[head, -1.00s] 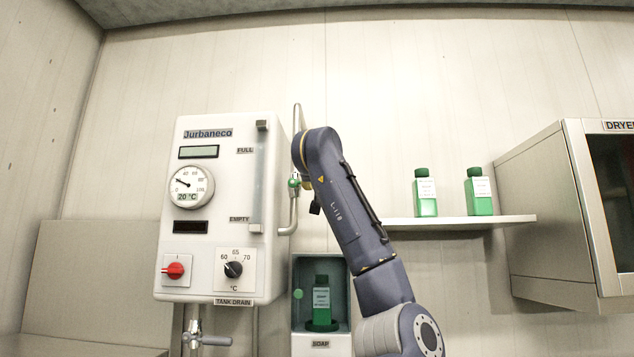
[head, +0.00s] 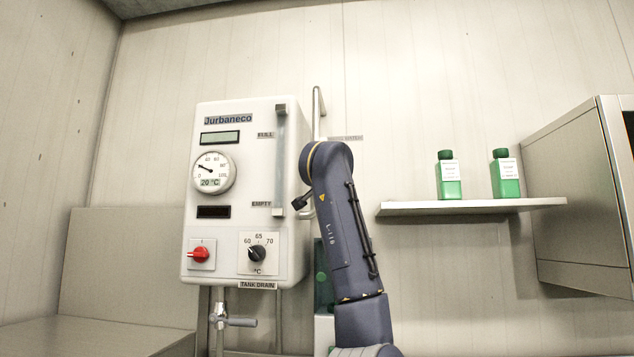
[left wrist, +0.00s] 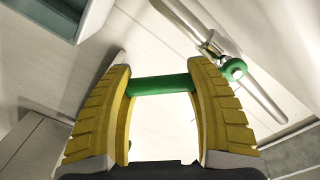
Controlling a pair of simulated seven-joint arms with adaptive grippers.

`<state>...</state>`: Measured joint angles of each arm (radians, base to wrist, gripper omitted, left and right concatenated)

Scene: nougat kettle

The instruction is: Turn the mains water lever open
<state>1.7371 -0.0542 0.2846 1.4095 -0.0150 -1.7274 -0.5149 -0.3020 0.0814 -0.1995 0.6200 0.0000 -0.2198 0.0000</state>
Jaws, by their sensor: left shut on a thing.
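The green mains water lever (left wrist: 165,86) spans the gap between the yellow fingers of my left gripper (left wrist: 162,75) in the left wrist view. The gripper is shut on it. The green round hub (left wrist: 233,69) of the valve sits on the metal pipe (left wrist: 266,100), just right of the right finger. In the head view the upper part of the pipe (head: 318,103) rises beside the white heater (head: 225,240). My arm hides the valve, the lever and the gripper fingers there. My right gripper is in neither view.
The heater carries a red switch (head: 199,254) and a black temperature knob (head: 257,254). A drain tap (head: 240,322) is below it. A shelf (head: 400,209) with two green bottles and a steel dryer cabinet (head: 570,205) stand to the right.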

